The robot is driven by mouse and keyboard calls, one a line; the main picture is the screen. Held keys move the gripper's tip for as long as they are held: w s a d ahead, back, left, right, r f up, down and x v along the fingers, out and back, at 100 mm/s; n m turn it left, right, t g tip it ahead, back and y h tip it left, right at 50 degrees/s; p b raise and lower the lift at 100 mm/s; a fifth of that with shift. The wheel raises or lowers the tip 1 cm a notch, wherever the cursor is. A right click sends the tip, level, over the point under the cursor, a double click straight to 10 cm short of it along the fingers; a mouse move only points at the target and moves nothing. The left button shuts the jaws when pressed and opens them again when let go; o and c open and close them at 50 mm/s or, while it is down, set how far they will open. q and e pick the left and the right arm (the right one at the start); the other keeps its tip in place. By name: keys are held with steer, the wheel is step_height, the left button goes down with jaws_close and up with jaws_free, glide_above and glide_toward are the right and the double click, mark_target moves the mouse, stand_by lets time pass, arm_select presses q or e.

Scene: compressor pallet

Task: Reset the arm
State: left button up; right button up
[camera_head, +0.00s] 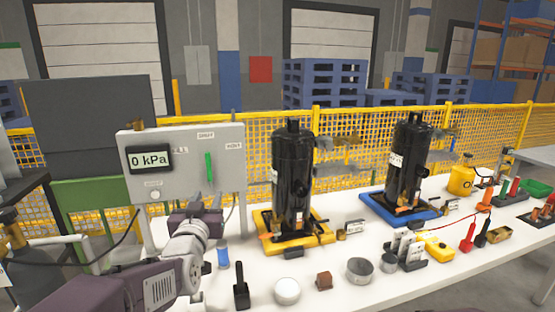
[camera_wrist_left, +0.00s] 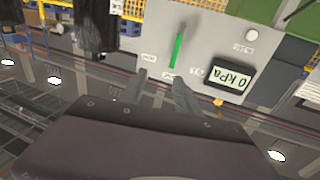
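My left arm comes in from the lower left of the head view, and its gripper (camera_head: 199,207) is up in front of the grey gauge panel (camera_head: 225,150). In the left wrist view the two fingers of my left gripper (camera_wrist_left: 160,84) are apart with nothing between them. They point toward the panel (camera_wrist_left: 150,45), which shows turned over there. The panel's green handle (camera_head: 209,167) is upright, and its display (camera_head: 149,160) reads 0 kPa. The handle also shows beyond the fingertips in the wrist view (camera_wrist_left: 178,50). My right gripper is not in view.
A white table (camera_head: 340,285) holds a black compressor (camera_head: 292,180) on a yellow tray and another (camera_head: 408,165) on a blue tray. A blue can (camera_head: 223,257), a white round lid (camera_head: 287,291) and a metal cup (camera_head: 360,271) stand near the front. A yellow mesh fence (camera_head: 350,150) runs behind.

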arm_select(q)
steer(key=s+f+g+b, duration=0.3)
steer(key=s+f+g, duration=0.3)
steer(key=s+f, duration=0.6)
steer(key=s+f+g+h+b, duration=0.1)
steer(key=s+f+g+b, duration=0.5)
steer(key=f, duration=1.1)
steer(key=s+f+g+b, duration=0.1)
steer(key=s+f+g, duration=0.4)
steer(key=s+f, duration=0.75)
step_height(320, 180, up, 25)
steer(key=w+p, duration=0.1)
steer(key=p, duration=2.4)
steer(key=shift+w+f+p, duration=0.15)
steer(key=shift+w+p, duration=0.15)
